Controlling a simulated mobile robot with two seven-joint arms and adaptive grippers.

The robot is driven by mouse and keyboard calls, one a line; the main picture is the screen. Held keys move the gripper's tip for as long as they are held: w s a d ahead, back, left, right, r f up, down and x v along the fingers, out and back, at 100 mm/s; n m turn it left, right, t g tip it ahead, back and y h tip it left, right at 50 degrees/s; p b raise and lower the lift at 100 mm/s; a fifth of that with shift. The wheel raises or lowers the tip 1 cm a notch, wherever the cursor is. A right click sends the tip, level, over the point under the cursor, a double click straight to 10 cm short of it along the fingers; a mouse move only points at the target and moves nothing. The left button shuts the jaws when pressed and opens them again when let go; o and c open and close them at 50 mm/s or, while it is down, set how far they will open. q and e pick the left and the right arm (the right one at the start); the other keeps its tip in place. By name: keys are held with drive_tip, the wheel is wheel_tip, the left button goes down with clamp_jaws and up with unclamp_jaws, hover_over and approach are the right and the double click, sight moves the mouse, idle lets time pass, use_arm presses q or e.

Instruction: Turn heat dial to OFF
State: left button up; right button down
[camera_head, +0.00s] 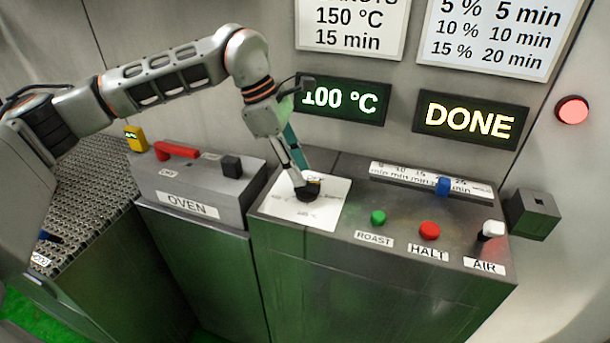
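The heat dial (307,194) is a small black knob on a white plate (330,215) at the left of the right-hand console. A small yellow mark shows at its top. My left gripper (303,182) reaches down from above, with its fingertips at the dial. Its fingers look close together around or against the knob, but the grip itself is too small to make out. The markings on the plate are too blurred to read, and the arm hides part of them. A green display (340,101) above reads 100 °C. My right gripper is not in view.
The console (400,263) also carries a green ROAST button (378,217), a red HALT button (429,231), a white AIR switch (493,229) and a blue slider (443,186). The OVEN box (195,190) with a red handle stands left. A display (470,119) reads DONE.

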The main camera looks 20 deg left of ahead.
sight(307, 188)
use_arm(q)
drive_tip(key=shift+x, duration=1.25)
drive_tip(key=shift+w+d+f, duration=0.1)
drive_tip(key=shift+d+f, duration=0.15)
drive_tip(key=shift+f, duration=0.25)
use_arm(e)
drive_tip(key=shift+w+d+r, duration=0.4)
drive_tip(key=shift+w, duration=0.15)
use_arm(q)
clamp_jaws()
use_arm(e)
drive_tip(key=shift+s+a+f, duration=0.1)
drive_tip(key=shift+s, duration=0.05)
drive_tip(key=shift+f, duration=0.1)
